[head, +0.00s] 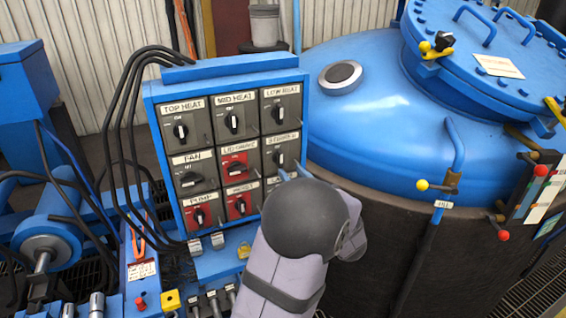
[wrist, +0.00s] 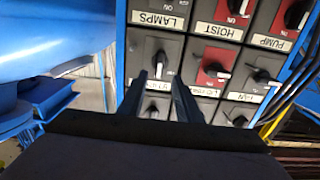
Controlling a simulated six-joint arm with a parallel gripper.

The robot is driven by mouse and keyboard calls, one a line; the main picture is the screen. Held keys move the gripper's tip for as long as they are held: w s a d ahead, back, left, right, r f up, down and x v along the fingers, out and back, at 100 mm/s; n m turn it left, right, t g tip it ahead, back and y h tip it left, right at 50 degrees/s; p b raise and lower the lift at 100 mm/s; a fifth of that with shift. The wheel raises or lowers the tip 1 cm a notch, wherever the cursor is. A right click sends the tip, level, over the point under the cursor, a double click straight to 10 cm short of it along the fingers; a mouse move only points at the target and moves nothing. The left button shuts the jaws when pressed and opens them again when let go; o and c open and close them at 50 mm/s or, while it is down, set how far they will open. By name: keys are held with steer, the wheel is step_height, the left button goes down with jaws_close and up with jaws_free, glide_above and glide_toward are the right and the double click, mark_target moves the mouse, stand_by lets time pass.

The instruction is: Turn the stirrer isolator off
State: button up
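The stirrer isolator (head: 279,157) is a black rotary knob on a grey plate, in the right column, middle row of the switch panel. Its label is partly unreadable in the head view. In the wrist view, which is upside down, its knob (wrist: 158,63) stands about upright, with its label partly hidden behind my fingers. My gripper (head: 292,172) is at the panel's right side, just below the knob in the head view. In the wrist view my gripper (wrist: 160,76) has its two fingers apart, with the knob lined up between the tips. I cannot tell whether they touch it.
Neighbouring switches are close: low heat (head: 277,112), the red lid guard (head: 235,167), red hoist (head: 240,206) and lamps (wrist: 165,20). Black cables (head: 118,110) run along the panel's left. The blue furnace vessel (head: 370,110) stands to the right.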

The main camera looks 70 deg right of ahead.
mark_target(282, 160)
steer(key=shift+p+x, duration=0.75)
steer(key=shift+x, duration=2.95)
steer(key=shift+f, duration=0.1)
jaws_close()
